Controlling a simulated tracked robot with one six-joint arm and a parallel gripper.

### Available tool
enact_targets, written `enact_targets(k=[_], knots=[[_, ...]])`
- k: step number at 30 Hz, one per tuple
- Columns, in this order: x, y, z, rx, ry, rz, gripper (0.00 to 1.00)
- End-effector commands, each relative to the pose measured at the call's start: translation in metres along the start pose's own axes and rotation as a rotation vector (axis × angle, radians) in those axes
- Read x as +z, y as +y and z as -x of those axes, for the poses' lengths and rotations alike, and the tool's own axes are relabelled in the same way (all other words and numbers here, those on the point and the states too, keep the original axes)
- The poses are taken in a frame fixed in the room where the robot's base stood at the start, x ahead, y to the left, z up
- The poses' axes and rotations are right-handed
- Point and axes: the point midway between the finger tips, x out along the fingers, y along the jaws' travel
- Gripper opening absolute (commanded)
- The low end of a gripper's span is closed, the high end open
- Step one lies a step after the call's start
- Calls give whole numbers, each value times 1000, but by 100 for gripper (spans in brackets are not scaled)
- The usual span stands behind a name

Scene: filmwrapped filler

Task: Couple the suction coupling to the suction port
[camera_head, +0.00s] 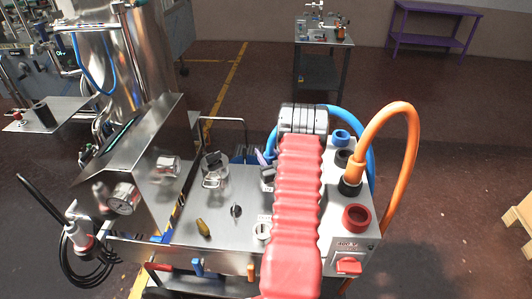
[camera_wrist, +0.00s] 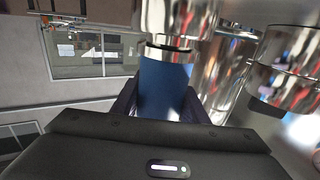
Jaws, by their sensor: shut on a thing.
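In the wrist view, the dark fingers of my gripper (camera_wrist: 158,98) are shut on a blue cylindrical body, seemingly the suction coupling (camera_wrist: 165,85). A chrome cylinder (camera_wrist: 176,18), which may be the suction port, lies straight beyond its end, with a dark ring between them. I cannot tell whether the two are joined or only in line. In the head view, my red sleeved arm hides most of the gripper and what it holds. A blue hose (camera_head: 371,148) curves out from behind the arm. No port there can be read for certain as the suction port.
A second chrome fitting (camera_wrist: 290,62) stands close at the right in the wrist view. In the head view, an orange hose (camera_head: 414,145) arches from a dark socket beside a red-ringed socket (camera_head: 356,217). A glass jar (camera_head: 214,168) and a brass-coloured piece (camera_head: 203,228) are on the steel top left of my arm.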

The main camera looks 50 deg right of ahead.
Motion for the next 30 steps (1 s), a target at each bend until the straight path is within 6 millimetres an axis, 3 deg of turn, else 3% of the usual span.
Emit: enact_targets(k=[30], knots=[[4,0,0,0,2,0,3]])
